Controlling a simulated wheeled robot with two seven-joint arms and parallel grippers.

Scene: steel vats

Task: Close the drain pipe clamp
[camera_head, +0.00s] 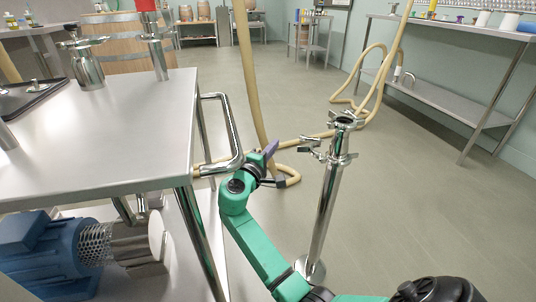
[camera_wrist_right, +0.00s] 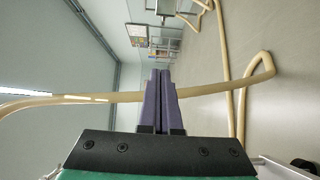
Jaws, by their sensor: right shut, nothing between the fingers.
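The drain pipe (camera_head: 327,200) is a shiny steel tube standing upright on the floor, right of the steel table. The clamp (camera_head: 338,158) is a steel ring near its top, with a small lever or wing nut sticking out to the left; I cannot tell if it is closed. My right gripper (camera_head: 271,147) has purple fingers and is left of the clamp, apart from it, beside the table's handle. In the right wrist view the fingers (camera_wrist_right: 159,95) are together with nothing between them, and a beige hose passes there. My left gripper is not in view.
The steel table (camera_head: 120,140) with a bent tube handle (camera_head: 238,130) stands close at left. A blue motor pump (camera_head: 45,250) sits under it. A beige hose (camera_head: 246,70) hangs down and runs along the floor behind the pipe. Floor right of the pipe is clear.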

